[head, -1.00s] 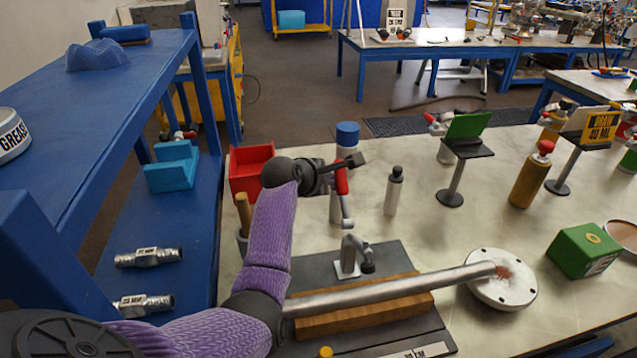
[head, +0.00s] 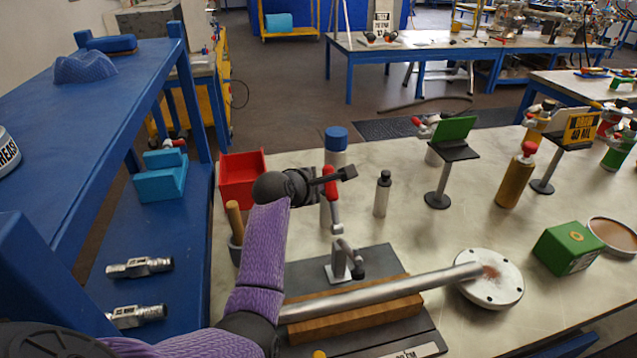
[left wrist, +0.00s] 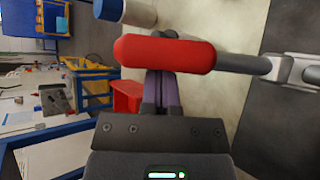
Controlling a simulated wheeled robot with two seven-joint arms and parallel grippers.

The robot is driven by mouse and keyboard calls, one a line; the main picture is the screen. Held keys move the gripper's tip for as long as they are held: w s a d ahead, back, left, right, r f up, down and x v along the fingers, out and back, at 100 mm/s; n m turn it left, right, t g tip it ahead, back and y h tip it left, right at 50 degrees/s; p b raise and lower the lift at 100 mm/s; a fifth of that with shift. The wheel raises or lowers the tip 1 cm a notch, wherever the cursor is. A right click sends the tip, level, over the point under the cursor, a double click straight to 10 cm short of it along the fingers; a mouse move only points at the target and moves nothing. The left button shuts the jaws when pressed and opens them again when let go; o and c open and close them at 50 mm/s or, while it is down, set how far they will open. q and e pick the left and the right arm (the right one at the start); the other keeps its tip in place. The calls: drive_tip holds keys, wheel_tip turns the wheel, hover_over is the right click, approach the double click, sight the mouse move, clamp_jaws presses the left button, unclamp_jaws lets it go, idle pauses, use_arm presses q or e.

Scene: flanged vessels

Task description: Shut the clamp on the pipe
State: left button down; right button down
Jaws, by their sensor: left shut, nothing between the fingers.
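The clamp (head: 341,264) stands on a dark base plate behind the pipe. Its red handle (head: 331,186) points up. The metal pipe (head: 385,291) lies along a wooden block, its right end over a white flanged disc. My left gripper (head: 347,174) is shut and empty, at the upper part of the red handle; I cannot tell whether they touch. In the left wrist view the red handle (left wrist: 165,54) lies across and hides the tips of the shut fingers (left wrist: 161,88). My right gripper is not in view.
A blue-capped cylinder (head: 335,140) stands behind the handle and a grey bottle (head: 382,194) to its right. A red bin (head: 241,178) is at the left. A green box (head: 566,248) is beyond the flanged disc (head: 490,286). Bare tabletop lies between the bottle and the disc.

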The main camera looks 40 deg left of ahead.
use_arm(q)
drive_tip(key=s+d+r+m+t+y, duration=0.2)
drive_tip(key=s+d+m+t, duration=0.1)
drive_tip(key=s+d+t, duration=0.1)
drive_tip(key=shift+d+r+m+t+y, duration=0.3)
drive_tip(key=shift+t+y, duration=0.1)
drive_tip(key=shift+t, duration=0.5)
idle(0.5)
